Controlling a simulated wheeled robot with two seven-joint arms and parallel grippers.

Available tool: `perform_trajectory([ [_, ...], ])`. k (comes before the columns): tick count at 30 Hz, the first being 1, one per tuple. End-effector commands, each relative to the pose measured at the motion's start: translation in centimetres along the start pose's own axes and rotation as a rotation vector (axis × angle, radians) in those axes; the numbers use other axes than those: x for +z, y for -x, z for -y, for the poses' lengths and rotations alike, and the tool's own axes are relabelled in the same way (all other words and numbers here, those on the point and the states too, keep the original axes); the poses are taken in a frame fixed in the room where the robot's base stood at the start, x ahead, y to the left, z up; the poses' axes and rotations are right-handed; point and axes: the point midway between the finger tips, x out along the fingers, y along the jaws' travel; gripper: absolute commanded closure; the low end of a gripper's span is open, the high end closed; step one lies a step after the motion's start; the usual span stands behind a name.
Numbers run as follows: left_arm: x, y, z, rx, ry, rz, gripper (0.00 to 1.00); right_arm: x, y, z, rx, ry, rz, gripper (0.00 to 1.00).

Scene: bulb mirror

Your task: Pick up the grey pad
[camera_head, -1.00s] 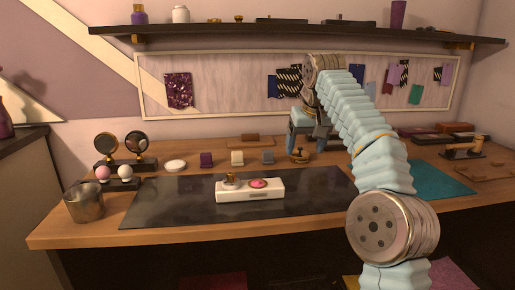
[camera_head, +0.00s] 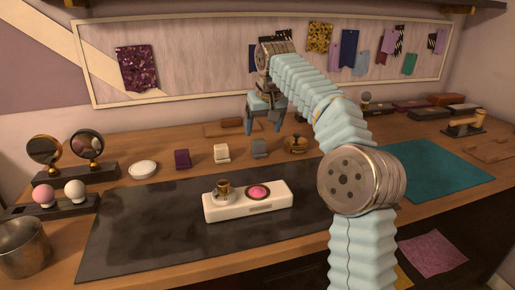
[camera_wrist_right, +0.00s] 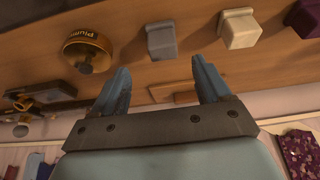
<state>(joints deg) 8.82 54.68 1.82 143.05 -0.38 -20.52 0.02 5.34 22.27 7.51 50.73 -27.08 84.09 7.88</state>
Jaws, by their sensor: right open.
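The grey pad (camera_head: 260,148) is a small block on the wooden table, behind the dark mat. It stands between a white block (camera_head: 221,153) and a round brass item (camera_head: 296,144). In the right wrist view the grey pad (camera_wrist_right: 161,41) shows whole, beyond the fingertips and roughly centred between them. My right gripper (camera_head: 264,123) is open and empty, above and slightly behind the pad, apart from it. Its two blue fingers show in the right wrist view (camera_wrist_right: 160,78). My left gripper is not in view.
A purple block (camera_head: 182,159) and a white round dish (camera_head: 142,169) stand farther left. A white holder (camera_head: 240,208) with a brass piece and a pink button lies on the dark mat (camera_head: 140,235). A wooden item (camera_head: 232,122) lies behind the gripper.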

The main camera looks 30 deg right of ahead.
Motion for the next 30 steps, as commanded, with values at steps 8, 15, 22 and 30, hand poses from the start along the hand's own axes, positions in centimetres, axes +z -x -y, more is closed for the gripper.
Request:
perform_trajectory([
  [8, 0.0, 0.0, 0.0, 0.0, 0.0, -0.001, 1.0, 0.1, -2.7, 0.1, -0.001, 0.0, 0.001, 0.23],
  [15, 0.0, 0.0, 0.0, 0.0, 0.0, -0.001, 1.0, 0.2, -6.4, 0.5, -0.001, 0.0, 0.003, 0.23],
  [22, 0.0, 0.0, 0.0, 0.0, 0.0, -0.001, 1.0, 0.1, -7.1, 0.5, -0.001, 0.0, -0.001, 0.23],
  [30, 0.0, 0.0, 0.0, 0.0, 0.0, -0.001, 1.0, 0.2, -7.1, 0.5, -0.001, 0.0, -0.001, 0.53],
])
